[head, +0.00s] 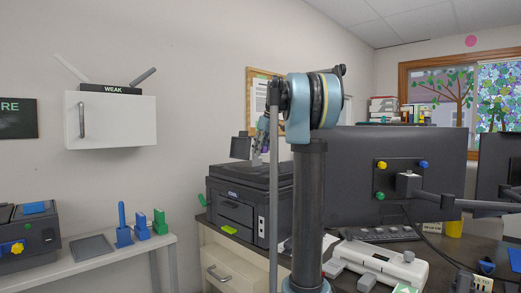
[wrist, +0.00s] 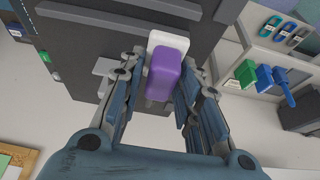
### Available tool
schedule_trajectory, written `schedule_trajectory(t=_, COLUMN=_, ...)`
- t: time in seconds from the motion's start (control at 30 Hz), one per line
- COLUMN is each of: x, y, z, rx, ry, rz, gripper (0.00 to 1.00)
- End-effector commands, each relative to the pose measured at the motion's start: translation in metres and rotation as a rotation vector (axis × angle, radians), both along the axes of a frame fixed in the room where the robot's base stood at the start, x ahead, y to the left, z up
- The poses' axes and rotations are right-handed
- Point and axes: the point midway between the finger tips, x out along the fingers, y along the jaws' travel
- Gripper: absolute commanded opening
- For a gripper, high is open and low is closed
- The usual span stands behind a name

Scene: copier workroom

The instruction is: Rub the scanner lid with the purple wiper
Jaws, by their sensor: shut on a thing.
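My gripper (wrist: 166,88) is shut on the purple wiper (wrist: 163,72), a purple block with a white part (wrist: 168,43) at its far end. The wiper is over the dark grey scanner lid (wrist: 85,50) in the wrist view; I cannot tell whether it touches the lid. In the head view, the black copier (head: 234,205) stands on a cabinet left of my arm, with the scanner lid (head: 238,172) closed on top. My gripper (head: 262,143) is small there, above the lid, and partly hidden by my arm.
Right of my arm are a large monitor (head: 392,150) and a white device (head: 385,262) on the dark desk. A shelf at left holds blue and green items (head: 141,225) and a dark machine (head: 28,235). A white wall cabinet (head: 112,122) hangs above.

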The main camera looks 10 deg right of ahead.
Motion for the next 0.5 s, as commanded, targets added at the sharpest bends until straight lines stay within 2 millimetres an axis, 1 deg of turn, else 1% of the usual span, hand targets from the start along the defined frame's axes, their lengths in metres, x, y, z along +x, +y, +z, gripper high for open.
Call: schedule_trajectory(t=0.5, x=0.000, y=0.000, z=-0.021, rx=0.000, ry=0.000, rz=0.000, gripper=0.12)
